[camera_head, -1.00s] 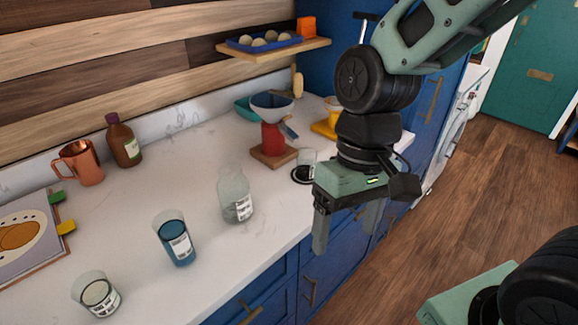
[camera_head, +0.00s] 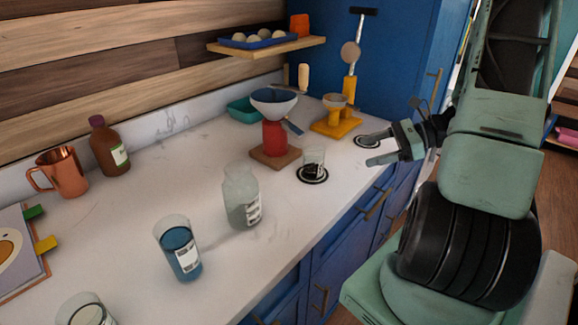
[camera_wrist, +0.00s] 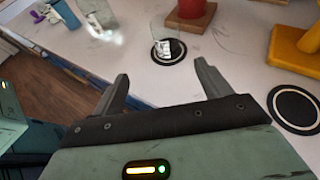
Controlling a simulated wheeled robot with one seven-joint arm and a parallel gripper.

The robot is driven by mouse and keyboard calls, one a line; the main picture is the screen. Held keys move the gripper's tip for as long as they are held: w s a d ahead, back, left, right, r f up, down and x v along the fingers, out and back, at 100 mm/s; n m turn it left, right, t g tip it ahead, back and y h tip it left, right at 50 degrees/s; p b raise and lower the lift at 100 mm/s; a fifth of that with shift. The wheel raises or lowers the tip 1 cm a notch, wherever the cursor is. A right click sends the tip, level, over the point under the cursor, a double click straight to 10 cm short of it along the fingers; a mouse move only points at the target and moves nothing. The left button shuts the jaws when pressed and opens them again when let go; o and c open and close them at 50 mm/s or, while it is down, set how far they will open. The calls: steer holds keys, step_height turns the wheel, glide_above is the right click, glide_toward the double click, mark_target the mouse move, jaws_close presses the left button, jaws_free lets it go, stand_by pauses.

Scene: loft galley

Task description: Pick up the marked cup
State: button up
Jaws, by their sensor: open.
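A small clear glass cup (camera_head: 314,160) with dark contents or base stands on a black disc with a white ring (camera_head: 313,177) near the counter's front edge. In the wrist view the cup (camera_wrist: 163,37) shows a white label and stands on its disc (camera_wrist: 172,58), beyond my fingers. My gripper (camera_head: 372,150) is open and empty, at the counter's front edge to the right of the cup, fingers pointing left. In the wrist view its fingertips (camera_wrist: 161,71) are spread, with bare counter between them and the cup apart from them.
A second ringed disc (camera_wrist: 296,108) lies empty by my gripper. A labelled clear bottle (camera_head: 241,198), a glass of blue liquid (camera_head: 179,252) and another glass (camera_head: 84,312) stand left. A funnel over a red stand (camera_head: 274,130) and a yellow stand (camera_head: 336,122) are behind. A wooden shelf (camera_head: 268,48) overhangs.

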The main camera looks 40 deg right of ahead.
mark_target(313, 165)
steer(key=shift+d+f+m+t, duration=0.3)
steer(key=shift+d+m+t, duration=0.2)
steer(key=p+x, duration=0.2)
steer(key=x, duration=1)
steer(key=shift+w+a+f+p, duration=0.1)
steer(key=shift+w+f+p, duration=0.1)
steer(key=shift+f+p, duration=0.1)
steer(key=shift+p+x, duration=0.6)
steer(key=shift+x, duration=1.55)
steer(key=shift+f, duration=0.1)
steer(key=c, duration=1.1)
